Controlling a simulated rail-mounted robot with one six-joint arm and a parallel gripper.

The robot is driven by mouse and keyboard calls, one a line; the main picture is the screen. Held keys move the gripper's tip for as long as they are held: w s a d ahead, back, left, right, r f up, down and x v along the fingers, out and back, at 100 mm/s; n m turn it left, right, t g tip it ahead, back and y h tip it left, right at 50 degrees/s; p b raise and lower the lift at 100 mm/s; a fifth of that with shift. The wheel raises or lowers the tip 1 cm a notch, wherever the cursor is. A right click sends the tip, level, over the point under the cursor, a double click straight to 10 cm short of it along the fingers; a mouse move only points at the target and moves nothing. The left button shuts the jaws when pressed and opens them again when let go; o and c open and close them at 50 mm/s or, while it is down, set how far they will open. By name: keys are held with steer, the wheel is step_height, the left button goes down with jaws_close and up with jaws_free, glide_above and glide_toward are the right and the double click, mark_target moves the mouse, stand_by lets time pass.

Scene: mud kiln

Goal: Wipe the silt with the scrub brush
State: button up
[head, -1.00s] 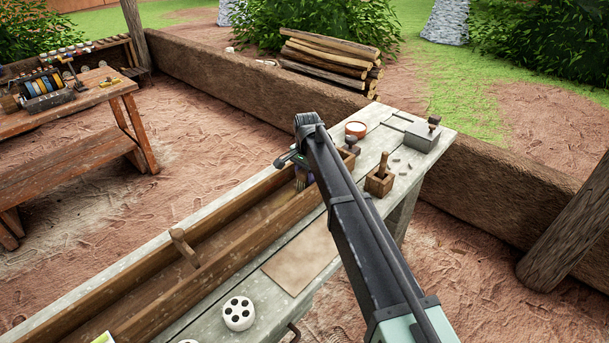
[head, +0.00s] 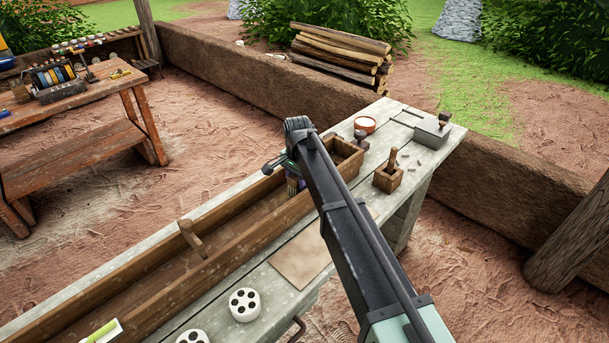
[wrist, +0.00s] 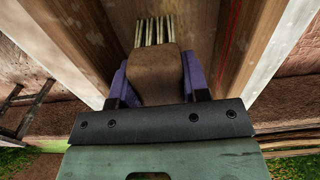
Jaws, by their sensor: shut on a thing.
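My gripper (wrist: 157,80) has purple fingers shut on the scrub brush (wrist: 153,75), a brown block with pale bristles pointing away at the top of the wrist view. In the head view my gripper (head: 295,183) is partly hidden behind my arm, at the far part of the long wooden trough (head: 205,261). The brush is over or inside the trough; I cannot tell whether its bristles touch the floor. I cannot make out a distinct patch of silt; my arm and the trough wall hide part of the floor.
Another table (head: 75,125) stands left.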

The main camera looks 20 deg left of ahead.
mark_target(291, 185)
steer(key=shift+s+a, duration=0.25)
steer(key=shift+s, duration=0.6)
steer(key=shift+s+a, duration=0.2)
steer(key=shift+s, duration=0.6)
steer(key=shift+s+a, duration=0.35)
steer(key=shift+s, duration=0.55)
steer(key=shift+s+a, duration=0.35)
steer(key=shift+s, duration=0.5)
steer(key=shift+w+a, duration=0.3)
steer(key=shift+a, duration=0.55)
steer(key=shift+w+d, duration=0.8)
steer(key=shift+w, duration=1.4)
steer(key=shift+w+d, duration=0.75)
steer(key=shift+w, duration=1.5)
steer(key=shift+w+d, duration=0.8)
steer(key=shift+w, duration=1.4)
steer(key=shift+w+d, duration=0.1)
steer(key=shift+w, duration=0.1)
